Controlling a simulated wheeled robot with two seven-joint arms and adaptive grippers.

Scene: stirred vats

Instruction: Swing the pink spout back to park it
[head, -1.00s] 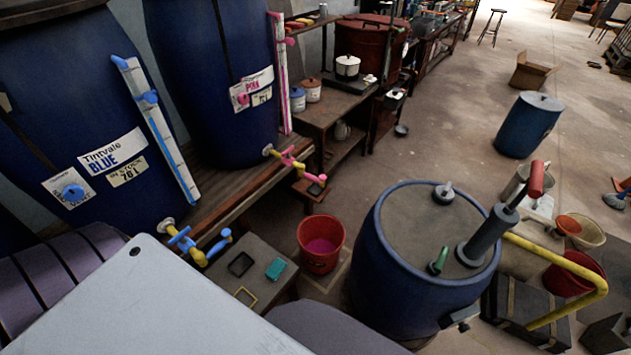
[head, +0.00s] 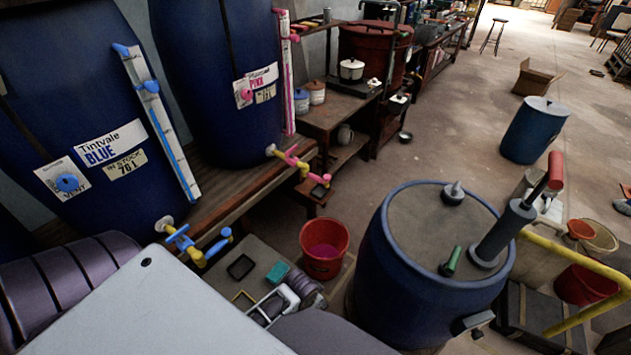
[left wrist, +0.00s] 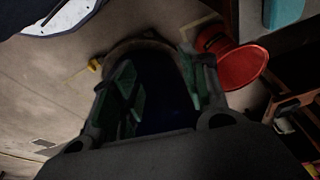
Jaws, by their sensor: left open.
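The pink spout (head: 300,164) is a yellow pipe with pink fittings, low on the front of the blue vat labelled PINK (head: 215,75). Its outer end reaches out past the bench edge to the right, above and behind the red bucket (head: 324,246), which holds pink liquid. Part of my left arm shows low in the head view, in front of the bucket; its fingertips are not clear there. In the left wrist view my left gripper (left wrist: 160,75) is open, with a dark round shape behind its fingers and the red bucket (left wrist: 232,62) to the right. My right gripper is out of view.
The Tintvale BLUE vat (head: 90,115) has a blue-handled tap (head: 195,243) at left. A teal sponge (head: 277,272) lies on a grey block by the bucket. A blue drum with a pump (head: 430,260) stands at right. Floor beyond the drum is mostly open.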

